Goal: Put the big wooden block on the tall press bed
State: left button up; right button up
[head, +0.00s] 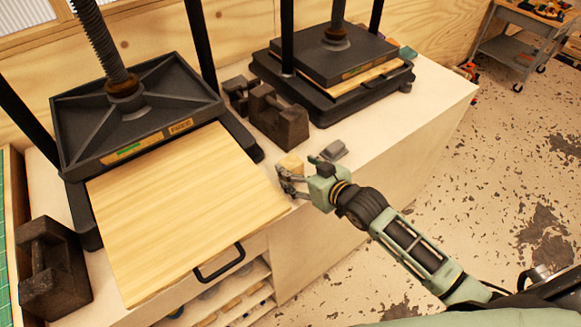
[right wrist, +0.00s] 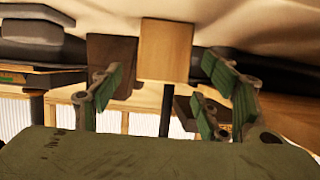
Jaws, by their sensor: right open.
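A light wooden block (head: 291,163) stands on the white bench top, between the two presses and near the bench's front. My right gripper (head: 287,183) is at the block, with its fingers open. In the right wrist view the block (right wrist: 165,50) shows between the open fingers (right wrist: 163,72), with a gap on each side. The large black press (head: 130,115) at left has a wide pale board (head: 185,205) sticking out below its raised plate. A second black press (head: 330,60) stands at the back, its plate low over another board. My left gripper is out of view.
Dark iron weights with handles stand beside the left press (head: 50,270) and between the presses (head: 277,118). A small grey object (head: 334,150) lies right of the block. The bench top (head: 400,125) is clear at right. A grey cart (head: 520,35) stands far off.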

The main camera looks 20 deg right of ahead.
aim_at(296, 169)
jog(key=x, duration=0.4)
jog(key=shift+s+a+p, duration=0.1)
jog(key=shift+s+p, duration=0.05)
jog(key=shift+p, duration=0.25)
jog(key=shift+f, duration=0.15)
jog(key=shift+c, duration=0.6)
jog(key=c, duration=1.1)
jog(key=shift+c, duration=0.9)
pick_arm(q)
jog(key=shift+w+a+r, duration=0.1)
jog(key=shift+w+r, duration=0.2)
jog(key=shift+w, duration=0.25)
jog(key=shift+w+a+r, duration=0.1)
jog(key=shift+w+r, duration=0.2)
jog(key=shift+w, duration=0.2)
